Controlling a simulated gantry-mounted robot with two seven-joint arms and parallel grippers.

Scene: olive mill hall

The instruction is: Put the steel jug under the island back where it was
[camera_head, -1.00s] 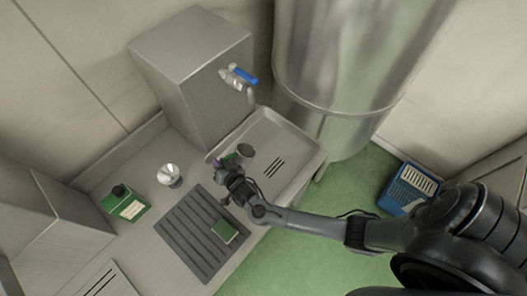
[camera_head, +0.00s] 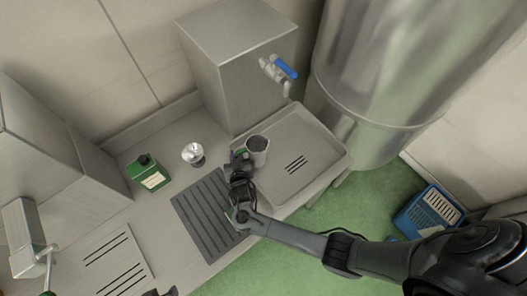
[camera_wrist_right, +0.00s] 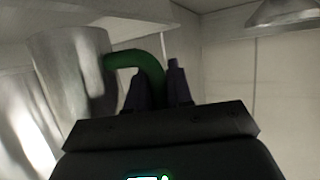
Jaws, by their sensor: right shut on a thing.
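The steel jug (camera_head: 258,146) is a grey cup with a dark open mouth, seen from above at the left end of the drain tray (camera_head: 318,150). My right gripper (camera_head: 240,160) is at its left side, shut on its green handle. In the right wrist view the jug's steel wall (camera_wrist_right: 68,85) is at left, and the green handle (camera_wrist_right: 140,58) curves down between the fingers (camera_wrist_right: 158,88). I cannot tell whether the jug touches the tray. A dark part at the bottom edge may be my left gripper (camera_head: 160,292); its jaws are hidden.
A steel box (camera_head: 237,65) with a blue-levered tap (camera_head: 283,68) stands behind the tray. A large steel tank (camera_head: 380,80) and a blue crate (camera_head: 428,211) are right.

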